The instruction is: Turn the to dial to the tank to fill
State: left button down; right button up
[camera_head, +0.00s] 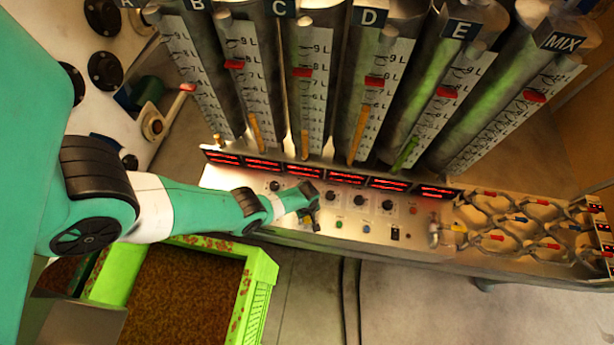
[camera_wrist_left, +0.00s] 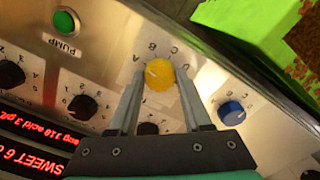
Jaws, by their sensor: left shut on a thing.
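My left gripper (camera_head: 313,213) reaches down to the control panel (camera_head: 375,228) below the tanks. In the left wrist view its fingers (camera_wrist_left: 161,82) are shut on a round yellow dial (camera_wrist_left: 160,74), one on each side. Letters, A to D among them, ring this dial; its pale pointer mark faces the upper left, and the exact letter is hard to read. A blue dial (camera_wrist_left: 231,113), also with letters around it, sits to the right. Which one is named "to" is not readable. My right gripper is not in view.
Tanks labelled A to E and MIX (camera_head: 565,41) stand behind the panel. Black knobs (camera_wrist_left: 83,107) and a green PUMP button (camera_wrist_left: 65,20) lie left of the yellow dial. A green crate (camera_head: 261,268) stands in front. Valves and pipes (camera_head: 530,215) are at the right.

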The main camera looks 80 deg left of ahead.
pick_arm(q)
jog(key=shift+n, duration=0.8)
jog(key=shift+c, duration=1.7)
grip_release()
